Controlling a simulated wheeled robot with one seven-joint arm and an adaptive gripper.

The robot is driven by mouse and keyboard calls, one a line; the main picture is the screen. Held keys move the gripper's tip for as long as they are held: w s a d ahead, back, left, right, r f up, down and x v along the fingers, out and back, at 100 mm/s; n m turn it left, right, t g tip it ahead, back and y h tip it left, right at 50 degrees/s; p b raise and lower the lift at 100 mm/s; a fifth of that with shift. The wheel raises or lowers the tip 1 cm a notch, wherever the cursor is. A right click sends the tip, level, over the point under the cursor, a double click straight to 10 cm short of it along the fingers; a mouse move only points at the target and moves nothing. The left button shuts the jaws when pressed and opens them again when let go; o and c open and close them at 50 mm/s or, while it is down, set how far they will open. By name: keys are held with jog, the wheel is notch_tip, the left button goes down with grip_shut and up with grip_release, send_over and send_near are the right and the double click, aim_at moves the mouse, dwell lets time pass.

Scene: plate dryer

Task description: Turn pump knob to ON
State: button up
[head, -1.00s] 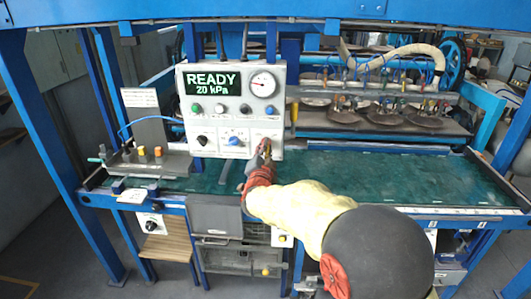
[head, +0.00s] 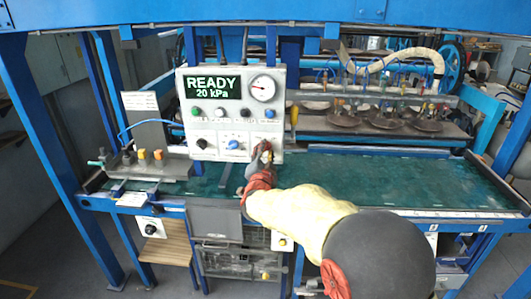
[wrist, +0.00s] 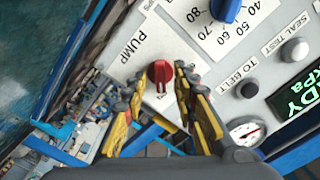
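The pump knob (wrist: 159,72) is a red round knob on a white panel beside the label PUMP (wrist: 128,45) in the wrist view. A thin mark on it points down in that picture. My gripper (wrist: 160,76) is open, with its yellow fingers on either side of the knob. Gaps show between the fingers and the knob, so it is not gripped. In the head view my gripper (head: 263,151) is at the lower right of the control panel (head: 228,172) and covers the knob. Its ON and OFF marks cannot be read.
The panel display (head: 213,87) reads READY 20 kPa. A blue dial (head: 234,143) and a black knob (head: 202,142) sit left of my gripper. A pressure gauge (head: 263,85) is above. The green belt (head: 400,179) lies to the right.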

jog(key=s, duration=1.2)
jog(key=shift+a, duration=0.2)
jog(key=shift+f, duration=0.1)
